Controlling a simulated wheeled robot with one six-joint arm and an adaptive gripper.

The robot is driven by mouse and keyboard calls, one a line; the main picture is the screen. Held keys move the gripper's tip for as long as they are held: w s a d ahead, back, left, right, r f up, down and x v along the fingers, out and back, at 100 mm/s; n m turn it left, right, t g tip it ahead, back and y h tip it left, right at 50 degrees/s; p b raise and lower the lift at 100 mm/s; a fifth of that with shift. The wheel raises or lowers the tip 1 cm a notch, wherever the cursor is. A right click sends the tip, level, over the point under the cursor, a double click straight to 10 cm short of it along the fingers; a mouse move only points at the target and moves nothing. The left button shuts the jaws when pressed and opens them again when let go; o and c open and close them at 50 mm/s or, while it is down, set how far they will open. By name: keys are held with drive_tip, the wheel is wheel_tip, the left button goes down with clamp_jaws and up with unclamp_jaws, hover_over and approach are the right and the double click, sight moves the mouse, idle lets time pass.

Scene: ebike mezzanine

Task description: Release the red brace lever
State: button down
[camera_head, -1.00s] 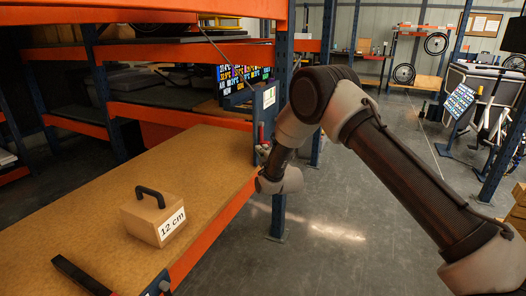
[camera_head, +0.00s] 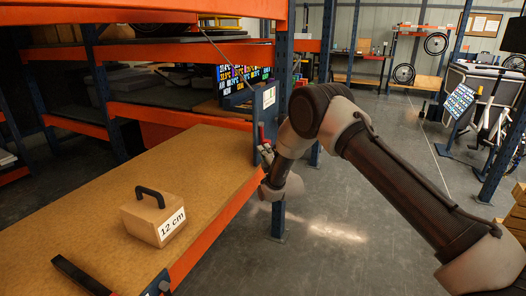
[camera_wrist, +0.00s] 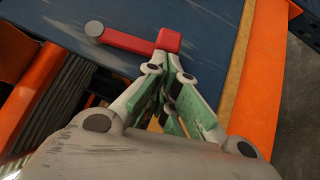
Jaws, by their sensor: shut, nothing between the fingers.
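The red brace lever (camera_wrist: 130,41) shows in the wrist view against a dark blue panel (camera_wrist: 215,30). It is a red bar with a grey round knob at its left end and a red block at its right end. My gripper (camera_wrist: 167,65) is shut and empty, its fingertips at the lower edge of the red block. I cannot tell if they touch it. In the head view the lever (camera_head: 261,132) is a small red upright shape on the blue post plate, with my gripper (camera_head: 265,150) just below it.
A wooden bench (camera_head: 80,215) with an orange edge carries a box marked 12 cm (camera_head: 153,217) with a black handle. A lit display (camera_head: 240,78) stands behind the post. Grey floor (camera_head: 340,215) lies open to the right of the bench.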

drive_tip(key=w+n+y, duration=0.1)
drive_tip(key=w+d+n+t, duration=0.1)
drive_tip(key=n, duration=0.1)
drive_tip(key=w+f+n+t+y, duration=0.1)
drive_tip(key=shift+w+d+y, duration=0.25)
drive_tip(key=shift+w+y, duration=0.05)
drive_tip(key=shift+w, duration=0.1)
drive_tip(key=w+n+y, duration=0.1)
drive_tip(key=n+y, duration=0.1)
drive_tip(key=w+d+r+n+y, duration=0.1)
drive_tip(key=n+y, duration=0.1)
drive_tip(key=n, duration=0.1)
drive_tip(key=w+n+g+y, duration=0.1)
drive_tip(key=w+n+y, duration=0.1)
drive_tip(key=shift+w+d+r+n, duration=0.1)
drive_tip(key=shift+d+r+n, duration=0.05)
drive_tip(key=shift+r+n, duration=0.2)
drive_tip(key=a+f+v, duration=0.1)
drive_tip(key=a+v, duration=0.1)
drive_tip(key=v, duration=1.1)
drive_tip(key=shift+a+f, duration=0.2)
drive_tip(key=shift+f, duration=0.15)
